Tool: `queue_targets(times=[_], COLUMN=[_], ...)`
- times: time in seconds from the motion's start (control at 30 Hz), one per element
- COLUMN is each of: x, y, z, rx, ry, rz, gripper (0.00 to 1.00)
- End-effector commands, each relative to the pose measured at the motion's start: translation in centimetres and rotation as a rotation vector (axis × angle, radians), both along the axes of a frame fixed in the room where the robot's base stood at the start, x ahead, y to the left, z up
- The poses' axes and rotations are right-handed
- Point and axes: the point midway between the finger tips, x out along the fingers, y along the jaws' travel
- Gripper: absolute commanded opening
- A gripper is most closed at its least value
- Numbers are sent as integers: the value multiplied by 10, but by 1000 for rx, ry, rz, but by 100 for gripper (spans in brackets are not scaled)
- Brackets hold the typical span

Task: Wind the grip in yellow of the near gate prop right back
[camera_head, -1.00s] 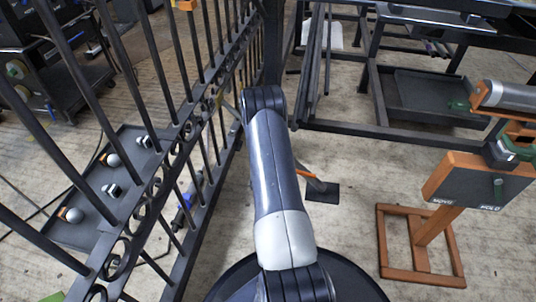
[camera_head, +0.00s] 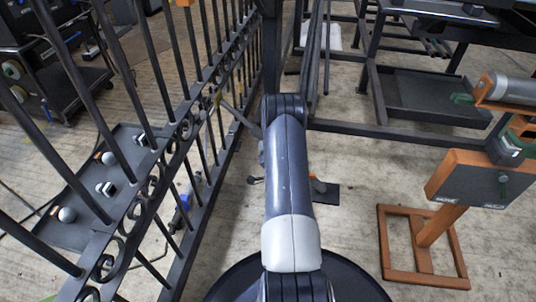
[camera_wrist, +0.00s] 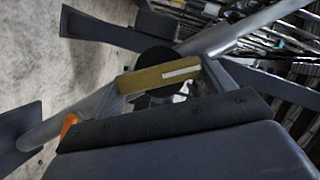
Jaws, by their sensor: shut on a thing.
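In the wrist view, a yellow grip (camera_wrist: 146,80) with a pale stripe lies across the space between the fingers of my gripper (camera_wrist: 162,77). The gripper is shut on it. A dark round part shows behind the grip, and a grey tube (camera_wrist: 240,28) runs off to the upper right. In the head view my arm hides most of the gripper and prop. A thin grey bar (camera_head: 240,117) shows between the gate and my arm. An orange piece and dark foot plate (camera_head: 326,193) show just right of my arm.
The dark barred gate (camera_head: 150,200) stands close on the left, with a tray (camera_head: 75,190) of small items beyond it. An orange wooden stand (camera_head: 425,279) with a dark panel is at the right. Dark frames (camera_head: 390,132) stand behind. Bare floor lies between arm and stand.

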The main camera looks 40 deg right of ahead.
Motion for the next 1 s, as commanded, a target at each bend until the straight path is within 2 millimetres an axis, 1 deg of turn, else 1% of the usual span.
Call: queue_targets(times=[0.3,0.5,0.7,1.0], x=[-1,-2,-2,-1], y=[-1,-1,-1,-2], z=[-4,-5,-5,-5], rx=[186,278,337,375], ry=[-217,-324,-395,-438], rz=[-3,-2,-2,-3], gripper=[55,55,55,55])
